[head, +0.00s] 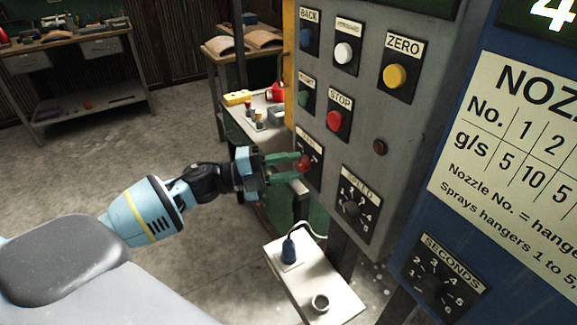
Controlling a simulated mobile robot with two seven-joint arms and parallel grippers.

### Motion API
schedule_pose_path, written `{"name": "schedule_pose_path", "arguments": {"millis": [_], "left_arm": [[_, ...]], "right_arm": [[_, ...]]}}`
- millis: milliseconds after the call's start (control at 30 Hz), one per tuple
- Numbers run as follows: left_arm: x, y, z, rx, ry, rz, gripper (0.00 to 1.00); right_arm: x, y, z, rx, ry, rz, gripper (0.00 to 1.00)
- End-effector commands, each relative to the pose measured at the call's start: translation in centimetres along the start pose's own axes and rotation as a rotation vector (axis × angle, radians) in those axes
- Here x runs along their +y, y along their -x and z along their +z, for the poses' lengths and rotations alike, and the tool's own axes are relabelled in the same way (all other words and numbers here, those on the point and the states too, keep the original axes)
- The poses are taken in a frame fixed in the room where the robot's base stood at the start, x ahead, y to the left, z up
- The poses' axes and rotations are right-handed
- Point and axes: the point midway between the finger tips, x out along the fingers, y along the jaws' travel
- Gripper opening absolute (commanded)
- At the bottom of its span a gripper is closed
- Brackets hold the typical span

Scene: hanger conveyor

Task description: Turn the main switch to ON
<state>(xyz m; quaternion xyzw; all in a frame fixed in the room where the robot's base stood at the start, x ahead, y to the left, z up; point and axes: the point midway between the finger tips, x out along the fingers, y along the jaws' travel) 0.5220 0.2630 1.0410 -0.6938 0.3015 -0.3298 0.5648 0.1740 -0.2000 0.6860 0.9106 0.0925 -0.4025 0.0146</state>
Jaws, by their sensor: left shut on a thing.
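The main switch (305,163) is a red knob on a small black plate at the lower left of the grey control panel (402,130). The plate's label is mostly too small to read, and I cannot tell which position the knob points to. My left gripper (299,166) reaches in from the left, its green fingers shut on the red knob. The fingers hide part of the knob and its plate. My right gripper is not in view.
A numbered dial (351,208) sits just below right. A blue panel with a SECONDS dial (436,283) stands at right. A white stand (325,295) is below.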

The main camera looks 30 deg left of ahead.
Motion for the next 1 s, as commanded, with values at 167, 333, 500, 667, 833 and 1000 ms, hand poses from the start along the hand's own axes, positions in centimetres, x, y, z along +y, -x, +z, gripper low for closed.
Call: {"name": "schedule_pose_path", "arguments": {"millis": [167, 333, 500, 667, 833, 1000], "left_arm": [[-0.1, 0.0, 0.0, 0.0, -0.002, -0.001, 0.51], [0.0, 0.0, 0.0, 0.0, -0.001, 0.0, 0.53], [0.1, 0.2, 0.0, -0.001, 0.0, 0.0, 0.53], [0.3, 1.9, 0.1, -0.002, 0.004, 0.004, 0.53], [0.4, 4.5, 0.1, -0.002, 0.004, 0.005, 0.53], [0.3, 6.5, 0.0, -0.001, 0.003, 0.003, 0.53]], "right_arm": [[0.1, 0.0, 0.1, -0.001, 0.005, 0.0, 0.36], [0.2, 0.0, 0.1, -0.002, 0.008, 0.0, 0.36], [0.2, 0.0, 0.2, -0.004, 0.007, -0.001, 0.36], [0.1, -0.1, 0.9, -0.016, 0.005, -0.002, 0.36], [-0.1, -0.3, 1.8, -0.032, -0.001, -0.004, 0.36], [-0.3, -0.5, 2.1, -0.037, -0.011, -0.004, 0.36]]}}
